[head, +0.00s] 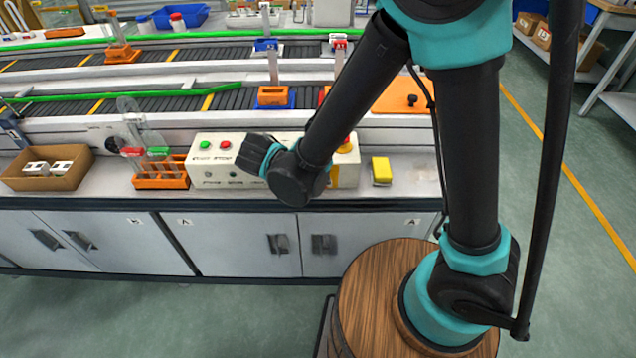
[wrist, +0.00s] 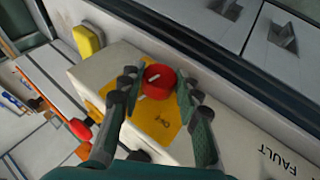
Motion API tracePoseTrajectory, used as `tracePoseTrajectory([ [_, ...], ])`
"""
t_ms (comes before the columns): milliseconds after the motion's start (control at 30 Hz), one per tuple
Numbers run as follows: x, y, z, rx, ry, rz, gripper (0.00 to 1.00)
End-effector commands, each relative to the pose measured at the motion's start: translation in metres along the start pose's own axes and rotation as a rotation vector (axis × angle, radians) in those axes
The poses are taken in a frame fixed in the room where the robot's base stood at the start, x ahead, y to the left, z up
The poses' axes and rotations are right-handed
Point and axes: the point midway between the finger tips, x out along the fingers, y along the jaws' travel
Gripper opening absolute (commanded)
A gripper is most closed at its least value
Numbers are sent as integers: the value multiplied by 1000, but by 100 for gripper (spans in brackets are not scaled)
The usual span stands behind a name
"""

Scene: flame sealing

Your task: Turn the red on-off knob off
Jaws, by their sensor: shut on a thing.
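The red on-off knob (wrist: 157,77) is round with a pale mark on its face. It sits on a yellow plate (wrist: 158,122) with dark lettering, on the end part of the cream control box (head: 204,172). In the wrist view my gripper (wrist: 160,84) has its two fingers on either side of the knob, shut on it. In the head view my arm's end hides the knob and the fingertips. Only an edge of the yellow plate shows there (head: 335,178).
A yellow block (head: 381,170) lies on the bench right of the box. A red-topped emergency button (head: 347,144) is on the box. Green (head: 205,145) and red (head: 225,145) buttons are further left. An orange rack (head: 160,181) and a cardboard tray (head: 45,180) stand left.

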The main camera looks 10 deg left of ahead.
Motion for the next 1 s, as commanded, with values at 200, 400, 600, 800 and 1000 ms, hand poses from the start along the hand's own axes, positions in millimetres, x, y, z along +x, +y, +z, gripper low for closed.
tracePoseTrajectory([
  [200,0,-4,0,-54,4,128,4],
  [400,1,-4,0,-83,6,201,4],
  [600,1,-4,0,-97,7,232,4],
  [800,1,-4,0,-99,7,237,4],
  [1000,1,-4,0,-99,7,236,4],
])
